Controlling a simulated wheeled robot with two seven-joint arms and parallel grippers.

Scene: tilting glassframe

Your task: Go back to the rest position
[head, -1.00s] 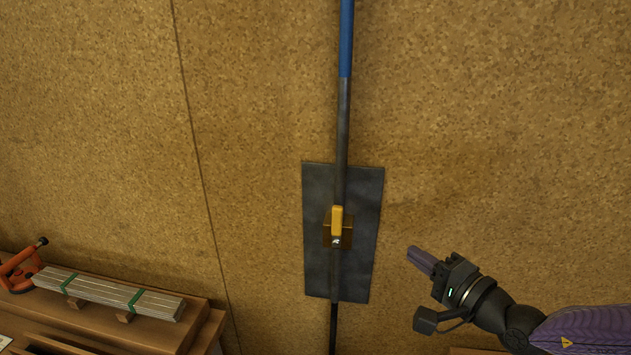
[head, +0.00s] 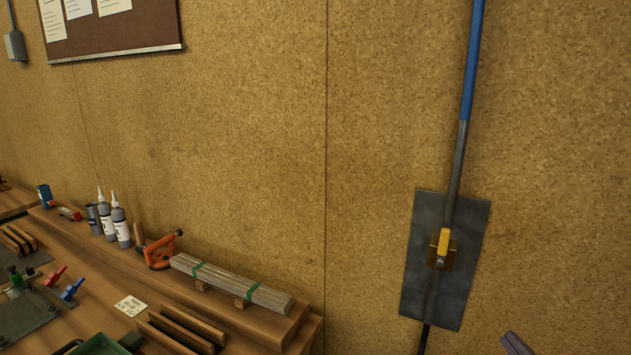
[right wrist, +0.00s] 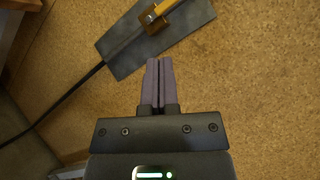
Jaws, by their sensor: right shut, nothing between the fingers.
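My right gripper shows at the bottom right edge of the head view (head: 517,344), where only its purple finger tips are in frame. In the right wrist view its two purple fingers (right wrist: 158,64) lie together, shut with nothing between them. They point toward the cork-like wall and are apart from the grey plate (head: 416,285) mounted there. My left gripper is in neither view.
The plate carries a yellow-handled valve (head: 443,243) on a blue and grey pipe (head: 470,62). A wooden bench (head: 295,333) at lower left holds bundled strips (head: 230,281), an orange clamp-like tool (head: 160,252) and bottles (head: 120,228). Bare wall lies between.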

